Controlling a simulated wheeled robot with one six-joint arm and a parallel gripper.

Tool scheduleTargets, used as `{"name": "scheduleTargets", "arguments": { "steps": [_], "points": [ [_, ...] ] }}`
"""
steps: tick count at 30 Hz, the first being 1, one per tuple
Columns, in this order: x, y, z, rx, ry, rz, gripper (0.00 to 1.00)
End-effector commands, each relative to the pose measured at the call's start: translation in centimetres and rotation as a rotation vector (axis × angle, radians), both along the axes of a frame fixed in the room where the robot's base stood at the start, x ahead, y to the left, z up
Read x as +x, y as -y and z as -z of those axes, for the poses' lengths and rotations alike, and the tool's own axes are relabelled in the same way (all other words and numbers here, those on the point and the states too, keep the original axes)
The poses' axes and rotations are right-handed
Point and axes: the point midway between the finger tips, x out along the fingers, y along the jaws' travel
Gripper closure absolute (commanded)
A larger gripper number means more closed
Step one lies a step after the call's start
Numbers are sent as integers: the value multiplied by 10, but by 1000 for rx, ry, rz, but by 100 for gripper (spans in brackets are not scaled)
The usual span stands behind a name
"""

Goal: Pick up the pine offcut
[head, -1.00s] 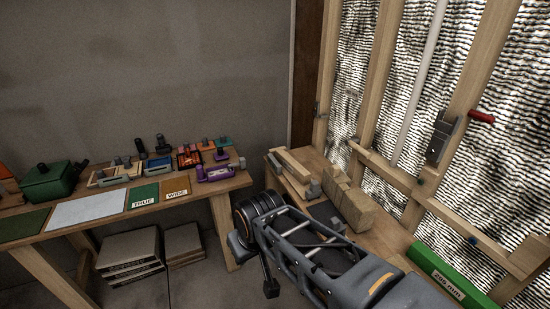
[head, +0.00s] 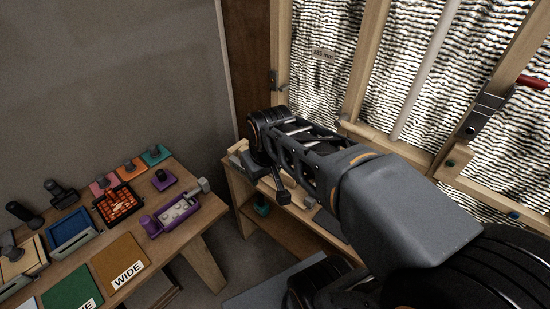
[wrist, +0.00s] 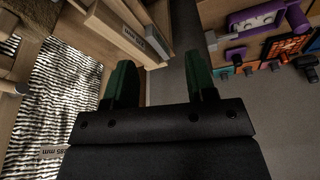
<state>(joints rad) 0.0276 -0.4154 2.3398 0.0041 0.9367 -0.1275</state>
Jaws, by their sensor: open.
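My gripper (wrist: 160,85) is open and empty in the wrist view, its two green-faced fingers apart with bare wall and floor tones between them. In the head view my arm covers most of the right bench's top, where such pieces lie.
The left bench holds a purple tool tray (head: 178,214), a blue tray (head: 70,229), an orange grid box (head: 119,203) and green and tan mats (head: 120,262). A gap separates the two benches.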

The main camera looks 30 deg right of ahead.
Motion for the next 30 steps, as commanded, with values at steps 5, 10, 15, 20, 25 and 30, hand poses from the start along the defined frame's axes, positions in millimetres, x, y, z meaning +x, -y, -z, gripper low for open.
{"name": "scheduleTargets", "arguments": {
  "steps": [5,10,15,20,25,30],
  "points": [
    [72,26,6,-38,-96,-111,49],
    [132,59,29,-54,-177,-218,49],
    [174,87,60,-55,-236,-308,49],
    [194,102,82,-52,-266,-363,49],
    [202,107,105,-49,-280,-389,49],
    [202,107,137,-49,-283,-393,49]
  ]
}}
